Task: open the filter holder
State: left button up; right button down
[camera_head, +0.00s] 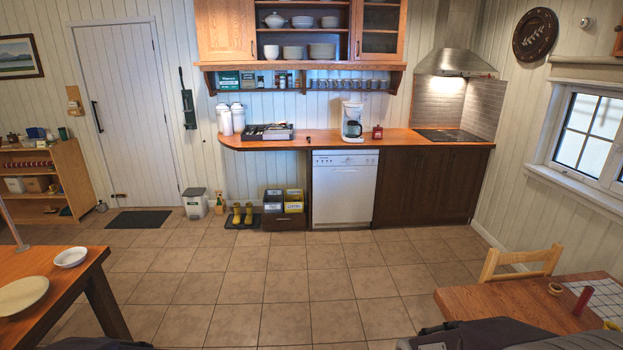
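A white coffee maker (352,108) stands upright on the wooden counter (405,136) at the back of the room, a little right of the middle. A dark glass jug shows in its lower part. Its filter holder would be in its upper body, but at this distance I cannot make it out or tell whether it is open or shut. Neither of my grippers is in view. Dark grey parts at the bottom edge, left and right, may be parts of my arms. The coffee maker is far across the floor from me.
A small red box (377,132) stands right of the coffee maker and a utensil tray (265,132) lies to its left. A white dishwasher (343,188) is below. The tiled floor (270,285) is clear between the left table (50,263) and right table (500,303).

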aim_at(352, 114)
jog(key=i+z, duration=0.1)
jog(key=i, duration=0.4)
jog(key=i+z, duration=0.1)
jog(key=i, duration=0.45)
jog(key=i+z, duration=0.15)
jog(key=i, duration=0.35)
jog(key=i+z, duration=0.1)
jog(key=i, duration=0.45)
jog(key=i+j+z, duration=0.1)
jog(key=i, duration=0.4)
jog(key=i+j+z, duration=0.1)
jog(key=i+j, duration=0.2)
jog(key=i, duration=0.2)
jog(key=i+j+z, duration=0.15)
jog(key=i, duration=0.35)
jog(key=i+l, duration=0.1)
jog(key=i, duration=0.5)
jog(key=i+l, duration=0.1)
jog(key=i, duration=0.45)
jog(key=i+l+u, duration=0.1)
jog(key=i, duration=0.5)
jog(key=i+l, duration=0.15)
jog(key=i, duration=0.4)
